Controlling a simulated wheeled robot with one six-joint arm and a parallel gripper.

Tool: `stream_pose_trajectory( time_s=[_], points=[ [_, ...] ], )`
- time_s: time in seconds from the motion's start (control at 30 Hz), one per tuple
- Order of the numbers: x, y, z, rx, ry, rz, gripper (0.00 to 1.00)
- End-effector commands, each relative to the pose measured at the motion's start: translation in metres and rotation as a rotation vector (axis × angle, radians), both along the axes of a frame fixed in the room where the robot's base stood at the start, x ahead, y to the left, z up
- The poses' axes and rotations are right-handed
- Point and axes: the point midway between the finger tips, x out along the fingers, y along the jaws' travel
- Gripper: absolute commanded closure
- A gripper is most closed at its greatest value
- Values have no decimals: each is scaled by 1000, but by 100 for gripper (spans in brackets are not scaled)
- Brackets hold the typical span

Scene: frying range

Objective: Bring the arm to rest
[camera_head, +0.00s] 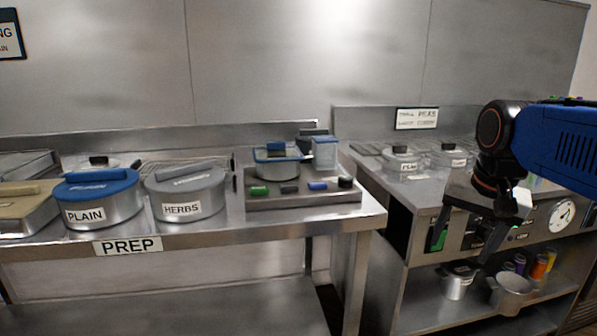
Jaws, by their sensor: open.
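My blue and black arm reaches in from the right edge of the head view. My gripper (461,249) hangs from its black wrist, pointing down, with its fingers apart. It is in front of the range counter (368,166) in the picture and covers part of the range's front panel. I see nothing held between the fingers, and it looks apart from the lidded pots.
The PREP table (345,220) holds a blue-lidded PLAIN pot (110,207), a grey-lidded HERBS pot (200,203) and a grey tray (290,203). The range's lower shelf (420,303) holds a metal pot (511,294). A dial (562,215) sits at right.

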Motion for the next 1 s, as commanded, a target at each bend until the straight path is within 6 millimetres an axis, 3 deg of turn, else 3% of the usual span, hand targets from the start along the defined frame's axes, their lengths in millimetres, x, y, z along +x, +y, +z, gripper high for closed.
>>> stream_pose_trajectory(
  time_s=[0.03, 0.3, 0.5, 0.67, 1.0],
  points=[
    [-16, 6, -14, -13, -12, 53, 35],
    [-82, 26, -91, -98, -77, 340, 35],
    [-113, 34, -133, -146, -109, 482, 35],
    [-121, 35, -145, -160, -119, 524, 35],
    [-121, 35, -146, -161, -119, 526, 35]
  ],
)
